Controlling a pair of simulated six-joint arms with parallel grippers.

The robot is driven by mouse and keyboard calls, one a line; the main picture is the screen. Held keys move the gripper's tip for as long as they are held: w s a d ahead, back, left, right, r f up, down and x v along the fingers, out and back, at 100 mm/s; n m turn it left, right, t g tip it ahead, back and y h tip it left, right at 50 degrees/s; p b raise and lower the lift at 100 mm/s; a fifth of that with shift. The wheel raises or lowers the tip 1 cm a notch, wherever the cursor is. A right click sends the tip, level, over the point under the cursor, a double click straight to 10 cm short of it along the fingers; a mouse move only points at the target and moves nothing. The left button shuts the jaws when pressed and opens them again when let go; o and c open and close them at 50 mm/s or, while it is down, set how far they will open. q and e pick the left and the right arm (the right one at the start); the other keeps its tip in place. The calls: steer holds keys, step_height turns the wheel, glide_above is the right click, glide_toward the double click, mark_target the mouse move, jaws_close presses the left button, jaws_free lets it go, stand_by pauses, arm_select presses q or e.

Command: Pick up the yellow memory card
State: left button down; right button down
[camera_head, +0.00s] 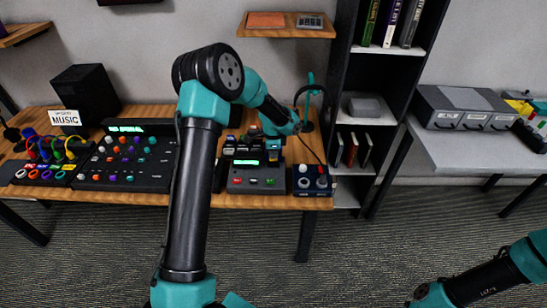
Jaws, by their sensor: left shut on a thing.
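My left arm reaches up and over the wooden desk. Its gripper (262,141) is at the back of the grey device with a green-lit screen (257,178), among small dark modules (232,142). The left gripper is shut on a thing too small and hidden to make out. I cannot pick out the yellow memory card in this view. My right arm shows at the bottom right, and its gripper is not in view.
A button console (125,170), colored cables (45,148), a black speaker (87,93) and a MUSIC sign (66,118) are on the left of the desk. A knob box (312,180) and a lamp (310,100) stand right of the device. A dark shelf (342,90) rises behind.

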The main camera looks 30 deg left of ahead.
arm_select(q)
steer(key=s+d+r, duration=0.2)
steer(key=s+d, duration=0.6)
steer(key=s, duration=0.5)
steer(key=shift+s+d, duration=0.2)
steer(key=shift+s, duration=0.15)
